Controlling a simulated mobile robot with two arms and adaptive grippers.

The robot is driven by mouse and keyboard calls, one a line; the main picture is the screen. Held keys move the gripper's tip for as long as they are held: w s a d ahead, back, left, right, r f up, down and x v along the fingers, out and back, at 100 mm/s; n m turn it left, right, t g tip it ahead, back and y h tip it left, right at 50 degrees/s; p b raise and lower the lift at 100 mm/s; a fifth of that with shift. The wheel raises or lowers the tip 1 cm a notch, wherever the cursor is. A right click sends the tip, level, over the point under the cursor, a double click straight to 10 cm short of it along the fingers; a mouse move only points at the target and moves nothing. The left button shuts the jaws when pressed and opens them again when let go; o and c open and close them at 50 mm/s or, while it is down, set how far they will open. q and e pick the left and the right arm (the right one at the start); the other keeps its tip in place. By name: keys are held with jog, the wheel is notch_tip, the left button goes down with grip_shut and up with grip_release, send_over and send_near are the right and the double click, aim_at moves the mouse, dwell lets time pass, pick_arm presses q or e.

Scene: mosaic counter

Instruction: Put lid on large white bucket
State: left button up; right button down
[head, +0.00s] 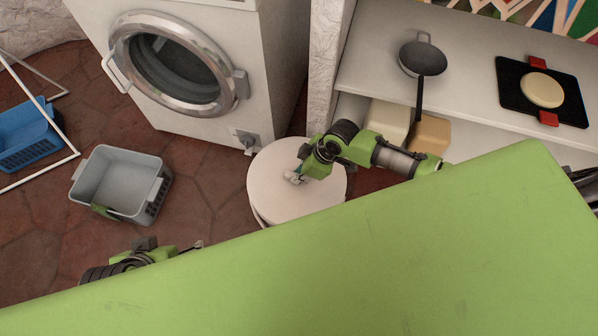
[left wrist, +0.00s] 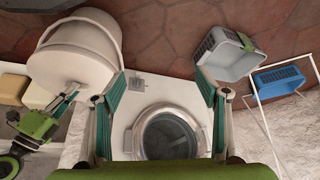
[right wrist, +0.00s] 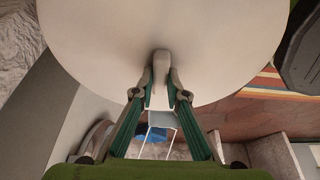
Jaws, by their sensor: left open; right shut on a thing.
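The round white lid (head: 270,172) is over the large white bucket (head: 261,217), which shows only as a sliver at the lid's lower left in the head view. My right gripper (head: 295,177) is shut on the lid's handle (right wrist: 161,60) near its middle. The left wrist view, upside down, shows the lid (left wrist: 60,72) against the bucket's top end (left wrist: 90,32); I cannot tell whether it is seated or just above. My left gripper (left wrist: 160,95) is open and empty, facing the washing machine; in the head view it is partly hidden by the green panel.
A washing machine (head: 222,105) stands behind the bucket. A grey basket (head: 152,164) and a blue basket (head: 25,140) are on the floor at left. A shelf (head: 465,75) at right holds a pan (head: 423,60) and a black board (head: 515,95). Floor between basket and bucket is clear.

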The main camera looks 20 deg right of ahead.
pick_arm(q)
jog(key=shift+s, duration=0.15)
dwell(0.4)
jog(key=shift+s+f, duration=0.1)
jog(key=shift+s, duration=0.2)
jog(key=shift+s+a, duration=0.1)
jog(key=shift+s, duration=0.05)
jog(key=shift+s+a+f+g, duration=0.1)
jog(key=shift+s+g, duration=0.2)
jog(key=shift+g, duration=0.1)
jog(key=shift+s, duration=0.1)
jog(key=shift+s+a, duration=0.1)
jog(key=shift+s, duration=0.15)
pick_arm(e)
jog(key=shift+f, duration=0.1)
jog(key=c, duration=1.9)
grip_release()
